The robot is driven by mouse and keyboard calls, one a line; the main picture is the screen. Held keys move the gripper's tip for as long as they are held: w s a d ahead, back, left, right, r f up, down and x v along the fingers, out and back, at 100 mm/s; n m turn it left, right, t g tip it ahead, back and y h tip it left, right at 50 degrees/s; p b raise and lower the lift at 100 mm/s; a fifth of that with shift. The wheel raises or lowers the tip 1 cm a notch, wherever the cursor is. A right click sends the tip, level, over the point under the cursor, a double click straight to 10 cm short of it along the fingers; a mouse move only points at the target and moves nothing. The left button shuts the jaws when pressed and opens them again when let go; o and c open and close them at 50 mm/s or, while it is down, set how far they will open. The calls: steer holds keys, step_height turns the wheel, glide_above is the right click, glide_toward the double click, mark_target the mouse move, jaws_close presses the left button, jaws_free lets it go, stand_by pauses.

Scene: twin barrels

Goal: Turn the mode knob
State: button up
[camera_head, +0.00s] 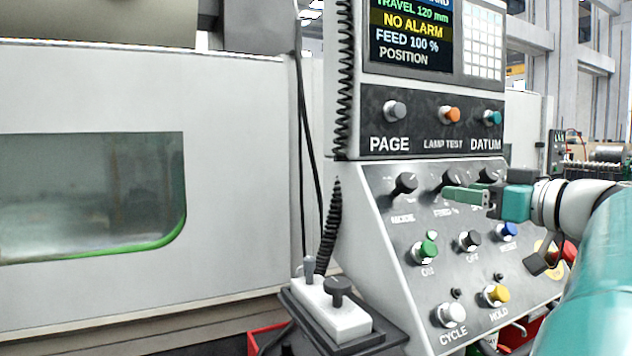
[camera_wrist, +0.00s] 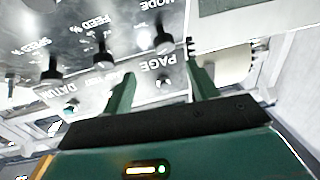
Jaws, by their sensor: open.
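The mode knob (camera_head: 405,184) is a black knob at the left end of the upper row on the sloped grey panel, above the label MODE. In the wrist view the picture is turned over, and the mode knob (camera_wrist: 163,40) shows beyond my fingertips, between their lines. My gripper (camera_head: 464,196) is right of the mode knob in the head view, fingers pointing left, partly covering the feed and speed knobs. In the wrist view my gripper (camera_wrist: 160,62) has its two green fingers spread with nothing between them. Neither finger appears to touch the mode knob.
The feed knob (camera_wrist: 103,55) and speed knob (camera_wrist: 50,72) sit beside the mode knob. Push buttons, including a green one (camera_head: 427,249), fill the lower panel. A screen box (camera_head: 432,120) overhangs above. A pendant (camera_head: 332,308) stands on a bracket at lower left.

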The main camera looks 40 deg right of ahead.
mark_target(413, 184)
steer(key=w, duration=1.3)
steer(key=shift+w+d+r, duration=0.1)
steer(key=shift+w+d, duration=0.2)
steer(key=shift+d, duration=0.1)
steer(key=c, duration=1)
